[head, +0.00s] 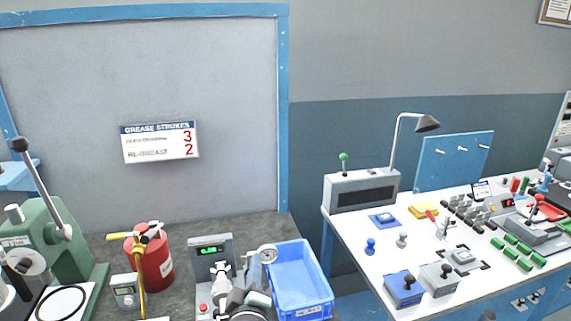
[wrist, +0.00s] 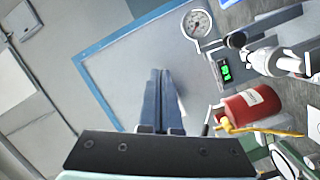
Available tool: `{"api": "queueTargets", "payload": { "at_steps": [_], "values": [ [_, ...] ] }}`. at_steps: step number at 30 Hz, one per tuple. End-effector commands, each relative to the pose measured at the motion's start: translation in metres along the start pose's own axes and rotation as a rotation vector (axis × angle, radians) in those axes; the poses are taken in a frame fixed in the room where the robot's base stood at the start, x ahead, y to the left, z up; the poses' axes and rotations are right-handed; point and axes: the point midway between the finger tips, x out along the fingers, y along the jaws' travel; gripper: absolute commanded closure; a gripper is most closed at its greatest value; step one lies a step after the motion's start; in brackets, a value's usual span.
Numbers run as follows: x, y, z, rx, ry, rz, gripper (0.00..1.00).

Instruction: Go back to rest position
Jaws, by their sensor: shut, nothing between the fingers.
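My gripper (wrist: 160,74) shows in the wrist view with its two long dark-blue fingers pressed together and nothing between them. The fingers point up the picture, with the grey wall panel behind them, and they appear clear of the bench items. I cannot make out the gripper in the head view.
On the dark bench stand a red canister (head: 154,262) with a yellow hose, a green press (head: 62,245), a tester with a green display (head: 209,251) and a blue bin (head: 301,284). A white table (head: 345,222) with several small parts stands right.

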Motion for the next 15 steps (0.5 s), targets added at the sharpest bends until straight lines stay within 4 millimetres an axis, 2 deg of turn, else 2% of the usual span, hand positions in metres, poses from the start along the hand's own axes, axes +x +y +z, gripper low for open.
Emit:
{"api": "queueTargets", "payload": {
  "at_steps": [1, 4, 6, 8, 9, 11, 12, 15],
  "values": [
    [0.000, 0.034, -0.014, 0.057, 0.022, 0.050, 1.00],
    [-0.008, 0.103, -0.041, 0.200, 0.075, 0.146, 1.00],
    [-0.021, 0.152, -0.060, 0.306, 0.125, 0.211, 1.00],
    [-0.036, 0.193, -0.077, 0.395, 0.176, 0.261, 1.00],
    [-0.048, 0.219, -0.087, 0.453, 0.214, 0.293, 1.00],
    [-0.069, 0.257, -0.102, 0.540, 0.276, 0.336, 1.00],
    [-0.086, 0.281, -0.113, 0.595, 0.321, 0.362, 1.00],
    [-0.132, 0.336, -0.135, 0.723, 0.443, 0.416, 1.00]
  ]
}}
